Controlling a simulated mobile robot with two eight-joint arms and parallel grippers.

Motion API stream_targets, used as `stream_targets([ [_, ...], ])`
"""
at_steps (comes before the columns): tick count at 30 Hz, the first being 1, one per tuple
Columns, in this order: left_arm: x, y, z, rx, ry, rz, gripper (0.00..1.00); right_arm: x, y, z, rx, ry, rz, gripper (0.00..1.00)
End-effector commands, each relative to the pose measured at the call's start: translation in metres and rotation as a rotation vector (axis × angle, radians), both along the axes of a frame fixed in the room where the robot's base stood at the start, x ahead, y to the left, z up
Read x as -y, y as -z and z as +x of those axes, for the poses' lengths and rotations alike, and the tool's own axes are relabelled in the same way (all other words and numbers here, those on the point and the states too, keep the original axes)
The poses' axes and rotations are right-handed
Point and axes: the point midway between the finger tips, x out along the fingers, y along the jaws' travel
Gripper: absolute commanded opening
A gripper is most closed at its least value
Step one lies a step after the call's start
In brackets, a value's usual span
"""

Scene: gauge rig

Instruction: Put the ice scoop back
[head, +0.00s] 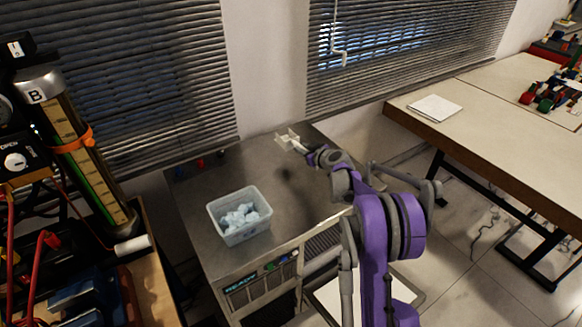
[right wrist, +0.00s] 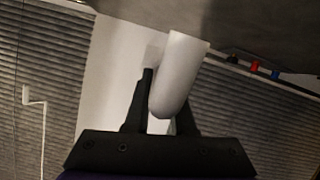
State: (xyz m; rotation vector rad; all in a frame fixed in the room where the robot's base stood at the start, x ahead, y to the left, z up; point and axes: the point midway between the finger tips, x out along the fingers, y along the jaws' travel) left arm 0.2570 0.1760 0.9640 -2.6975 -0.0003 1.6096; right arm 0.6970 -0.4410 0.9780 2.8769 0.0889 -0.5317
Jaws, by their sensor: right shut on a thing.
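The ice scoop (head: 287,141) is a whitish, pale thing at the end of my right arm in the head view, above the far right part of the grey metal counter (head: 190,215). My right gripper (head: 308,152) is shut on it. In the right wrist view the scoop shows as a smooth white rounded piece (right wrist: 180,75) between the black fingers, partly covered by them. It appears held above the counter top, apart from the ice. A translucent bin (head: 243,236) with pale ice lumps (head: 240,215) stands on the counter, left of and nearer than my gripper. My left gripper is not in view.
Blinds (head: 170,80) hang behind the counter. A gauge column marked B (head: 80,155) stands at the left among red cables. A long table (head: 480,120) with papers (head: 435,107) is at the right. The counter between bin and gripper is clear.

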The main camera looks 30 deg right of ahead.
Motion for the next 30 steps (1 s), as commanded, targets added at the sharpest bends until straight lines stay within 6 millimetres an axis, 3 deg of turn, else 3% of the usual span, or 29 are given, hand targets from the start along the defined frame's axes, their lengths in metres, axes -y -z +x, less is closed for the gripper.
stream_targets([
  [4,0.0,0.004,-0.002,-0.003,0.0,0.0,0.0,-0.001,0.032,0.0,-0.001,0.0,0.0,0.0],
  [18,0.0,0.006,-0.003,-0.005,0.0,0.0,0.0,-0.001,0.082,0.0,0.0,0.001,0.0,0.0],
  [29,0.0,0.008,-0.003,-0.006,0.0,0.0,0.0,-0.001,0.087,0.0,0.0,0.001,0.0,0.0],
  [30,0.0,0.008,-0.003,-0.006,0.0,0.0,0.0,-0.001,0.088,0.0,0.0,0.001,0.0,0.25],
])
